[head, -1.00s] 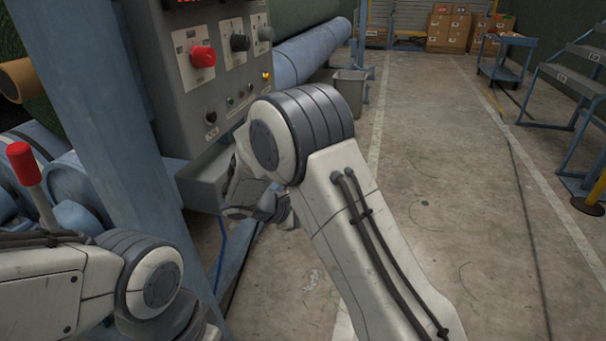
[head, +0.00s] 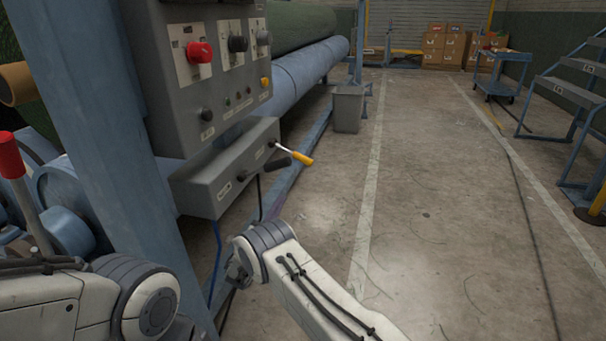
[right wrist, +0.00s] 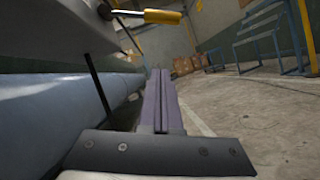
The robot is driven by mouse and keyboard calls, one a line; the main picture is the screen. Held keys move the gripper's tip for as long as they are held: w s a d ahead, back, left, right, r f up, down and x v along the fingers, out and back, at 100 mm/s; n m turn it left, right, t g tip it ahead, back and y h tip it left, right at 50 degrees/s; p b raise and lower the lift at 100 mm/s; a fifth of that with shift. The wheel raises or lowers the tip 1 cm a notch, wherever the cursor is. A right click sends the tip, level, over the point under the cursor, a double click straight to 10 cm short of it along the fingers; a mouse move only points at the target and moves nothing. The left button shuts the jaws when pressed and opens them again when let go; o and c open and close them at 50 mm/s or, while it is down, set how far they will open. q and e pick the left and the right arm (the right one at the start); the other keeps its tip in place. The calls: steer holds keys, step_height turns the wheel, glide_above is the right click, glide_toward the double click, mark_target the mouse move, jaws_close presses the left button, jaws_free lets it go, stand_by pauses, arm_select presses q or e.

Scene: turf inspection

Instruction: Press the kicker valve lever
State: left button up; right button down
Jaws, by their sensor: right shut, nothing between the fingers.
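A grey valve box (head: 222,180) hangs below the control panel. Two levers stick out of its front, one with a yellow handle (head: 301,158) and one with a black handle (head: 277,163). The labels are too small to read, so I cannot tell which is the kicker valve lever. In the right wrist view the yellow handle (right wrist: 162,16) is at the top, above and apart from my right gripper (right wrist: 160,75). The right gripper is shut and empty. My left gripper is out of view.
The control panel (head: 200,90) with a red knob (head: 199,52) is above the box. A blue post (head: 95,120) and a red-handled lever (head: 11,158) stand at left. A grey bin (head: 348,108) is beyond.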

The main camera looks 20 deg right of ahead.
mark_target(294, 155)
steer(key=w+d+r+b, duration=0.3)
steer(key=w+d+r, duration=0.1)
steer(key=d+r, duration=0.3)
steer(key=shift+w+d+r, duration=0.25)
steer(key=shift+w, duration=0.15)
